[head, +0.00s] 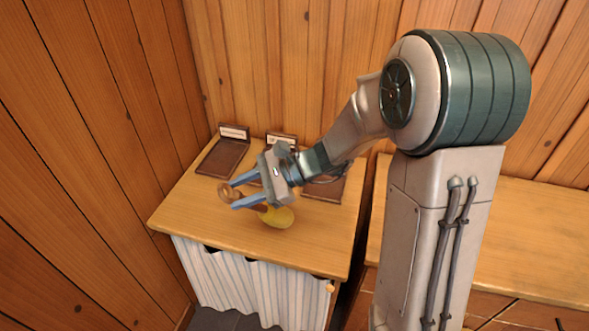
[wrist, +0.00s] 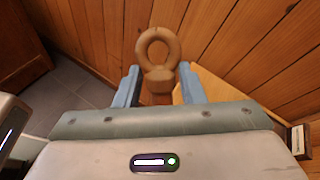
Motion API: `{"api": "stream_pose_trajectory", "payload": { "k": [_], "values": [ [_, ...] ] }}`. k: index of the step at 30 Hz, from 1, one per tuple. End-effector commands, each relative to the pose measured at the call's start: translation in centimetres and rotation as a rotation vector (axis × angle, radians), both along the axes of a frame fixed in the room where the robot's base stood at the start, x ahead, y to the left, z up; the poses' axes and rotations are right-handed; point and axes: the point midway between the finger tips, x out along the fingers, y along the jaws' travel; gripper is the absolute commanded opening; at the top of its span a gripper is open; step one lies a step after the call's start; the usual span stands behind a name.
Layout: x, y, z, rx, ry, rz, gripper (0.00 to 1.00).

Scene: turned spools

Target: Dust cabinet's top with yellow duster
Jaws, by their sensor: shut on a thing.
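The yellow duster has a yellow head (head: 278,218) and a brown handle ending in a ring (head: 228,191). My gripper (head: 234,195) is shut on the handle, over the cabinet's top (head: 185,213). The head lies low at or just above the wooden surface; I cannot tell whether it touches. In the wrist view, the ring (wrist: 158,42) stands beyond the two blue fingers (wrist: 158,82), with the handle between them. The yellow head is hidden there.
Dark brown stands with pale labels sit along the back of the top: one at left (head: 222,157), one in the middle (head: 282,139), one at right (head: 325,188). A striped curtain (head: 245,285) hangs in front. Another wooden counter (head: 535,240) stands at right. Plank walls enclose the corner.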

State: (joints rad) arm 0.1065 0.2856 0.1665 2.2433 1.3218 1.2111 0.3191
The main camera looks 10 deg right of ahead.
Motion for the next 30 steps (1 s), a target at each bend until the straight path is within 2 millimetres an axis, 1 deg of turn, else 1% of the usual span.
{"api": "stream_pose_trajectory", "payload": {
  "k": [1, 3, 10, 14, 30],
  "values": [
    [0.0, 0.0, 0.9, 0.000, -0.002, 0.001, 0.13],
    [0.0, 0.0, 1.5, 0.000, -0.002, 0.001, 0.13],
    [0.0, 0.0, 3.1, 0.000, -0.003, 0.001, 0.13],
    [0.0, 0.0, 3.4, 0.000, -0.003, 0.001, 0.13],
    [0.0, 0.0, 3.4, 0.000, -0.002, 0.001, 0.13]
  ]
}}
